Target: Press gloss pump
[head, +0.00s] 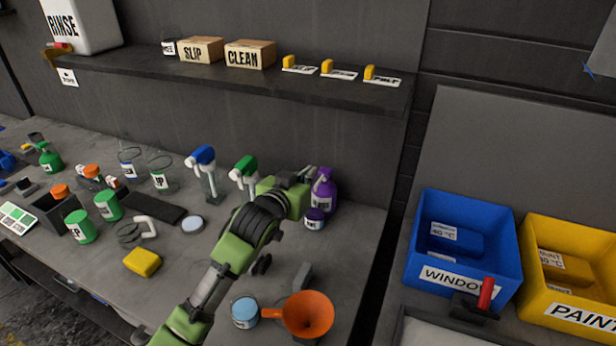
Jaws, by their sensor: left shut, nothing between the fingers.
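The gripper and arm hide part of the bottle's left side. My right gripper is not in view.
A small labelled purple jar (314,219) stands in front of the bottle. Green-topped (244,170) and blue-topped (202,160) spray bottles stand left. An orange funnel (307,314) lies near the front, and a dark shelf (230,80) runs above. Blue (495,215) and yellow bins stand right.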

